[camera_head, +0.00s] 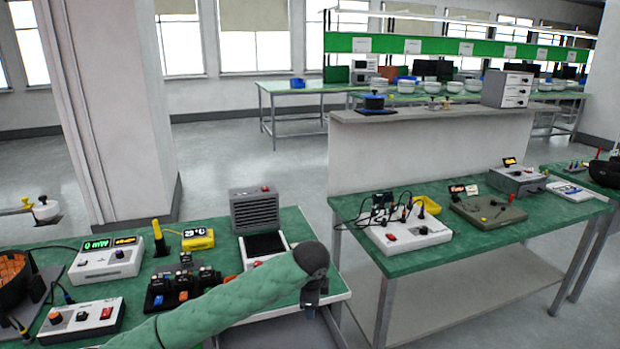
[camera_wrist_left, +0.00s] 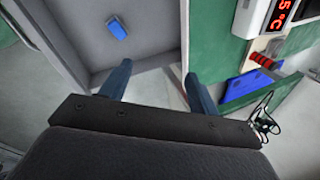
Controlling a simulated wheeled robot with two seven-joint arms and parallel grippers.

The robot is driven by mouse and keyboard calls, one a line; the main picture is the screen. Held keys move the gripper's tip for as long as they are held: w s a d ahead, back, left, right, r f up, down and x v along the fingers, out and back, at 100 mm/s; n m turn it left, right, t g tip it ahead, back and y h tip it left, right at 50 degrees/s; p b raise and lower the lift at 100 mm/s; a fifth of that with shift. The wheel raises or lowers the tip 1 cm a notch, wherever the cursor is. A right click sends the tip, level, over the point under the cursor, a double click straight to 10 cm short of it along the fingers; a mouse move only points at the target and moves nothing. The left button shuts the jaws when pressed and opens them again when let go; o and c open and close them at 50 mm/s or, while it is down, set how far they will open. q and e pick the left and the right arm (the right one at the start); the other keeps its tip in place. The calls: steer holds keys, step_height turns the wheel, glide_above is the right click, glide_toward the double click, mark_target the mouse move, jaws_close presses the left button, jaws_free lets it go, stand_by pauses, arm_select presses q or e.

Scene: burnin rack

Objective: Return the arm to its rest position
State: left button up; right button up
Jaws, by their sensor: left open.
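My left arm, in a green sleeve, reaches in from the lower left of the head view across the near bench. Its left gripper (camera_head: 312,302) points down at the right end of that bench; its fingers are small and dark there. In the left wrist view the left gripper (camera_wrist_left: 158,88) shows two blue-grey fingers set wide apart, with nothing between them. My right gripper is not in view.
The near green bench (camera_head: 215,262) carries a meter (camera_head: 107,262), a yellow display (camera_head: 198,239), a grey vented unit (camera_head: 255,210) and a black socket rack (camera_head: 178,287). A second bench (camera_head: 400,260) with instruments stands to the right, across a gap. A blue block (camera_wrist_left: 250,90) shows in the wrist view.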

arm_select(q)
step_height(320, 180, up, 11)
steer(key=d+n+t+h, duration=0.1)
steer(key=n+t+h, duration=0.1)
steer(key=n+t, duration=0.25)
steer(key=s+a+n, duration=0.4)
steer(key=s+n, duration=0.2)
steer(key=s+a+f+n+g, duration=0.2)
steer(key=s+a+f+n, duration=0.3)
steer(key=s+a+f, duration=0.8)
steer(key=s+f+g, duration=0.2)
steer(key=s+f, duration=0.6)
steer(key=s, duration=0.4)
steer(key=s+f+n+g, duration=0.1)
steer(key=s+f+g, duration=0.1)
steer(key=s+f, duration=0.7)
steer(key=s, duration=0.4)
steer(key=shift+s+a+f+g+y, duration=0.2)
steer(key=shift+s+f+g+y, duration=0.1)
steer(key=shift+g+y, duration=0.1)
